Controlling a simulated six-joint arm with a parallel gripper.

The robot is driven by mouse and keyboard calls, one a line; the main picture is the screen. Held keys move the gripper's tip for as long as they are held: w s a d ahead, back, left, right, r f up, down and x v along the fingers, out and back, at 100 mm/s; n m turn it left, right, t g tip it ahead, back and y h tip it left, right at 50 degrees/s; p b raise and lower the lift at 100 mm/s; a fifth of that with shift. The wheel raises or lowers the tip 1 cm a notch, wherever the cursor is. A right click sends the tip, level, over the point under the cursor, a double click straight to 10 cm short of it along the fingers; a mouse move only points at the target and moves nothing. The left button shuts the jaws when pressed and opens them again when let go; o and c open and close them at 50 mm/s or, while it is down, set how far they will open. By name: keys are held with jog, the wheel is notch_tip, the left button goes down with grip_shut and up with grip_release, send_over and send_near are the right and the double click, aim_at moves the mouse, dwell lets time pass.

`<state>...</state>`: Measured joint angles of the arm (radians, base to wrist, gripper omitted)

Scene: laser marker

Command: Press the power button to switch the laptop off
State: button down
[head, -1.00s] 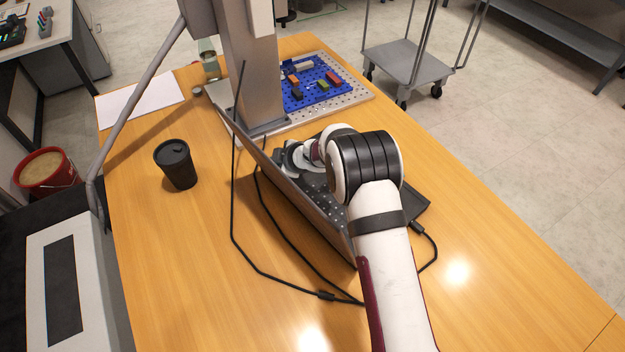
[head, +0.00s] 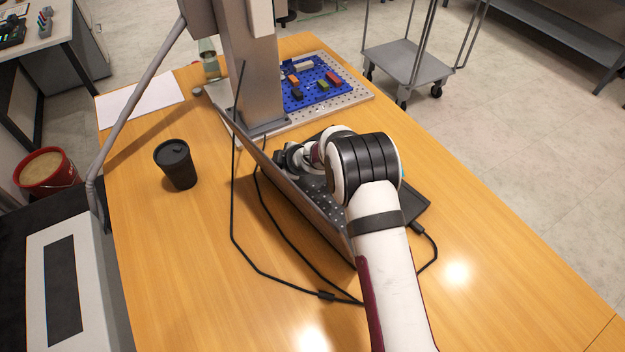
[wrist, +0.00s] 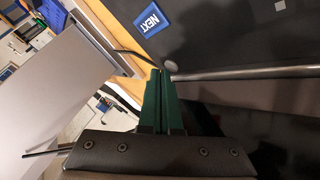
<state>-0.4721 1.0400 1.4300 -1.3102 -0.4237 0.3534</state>
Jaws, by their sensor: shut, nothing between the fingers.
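The open laptop (head: 303,213) stands on the wooden table with the back of its lid towards the head camera. Part of its dark base (head: 413,203) shows beyond my arm. My gripper is hidden by the lid and arm in the head view. In the wrist view its green fingers (wrist: 161,101) are shut together, with nothing between them. Their tips are close to a small round grey spot (wrist: 171,67) at the end of a silver bar. I cannot tell whether that spot is the power button, or whether the tips touch anything.
A black lidded cup (head: 177,166) stands left of the laptop. Black cables (head: 260,268) lie around the laptop. A grey post (head: 254,75) and a blue board (head: 315,88) with coloured blocks stand behind it. The table's right front is clear.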

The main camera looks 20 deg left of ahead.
jog(key=shift+r, duration=0.35)
jog(key=shift+r, duration=3)
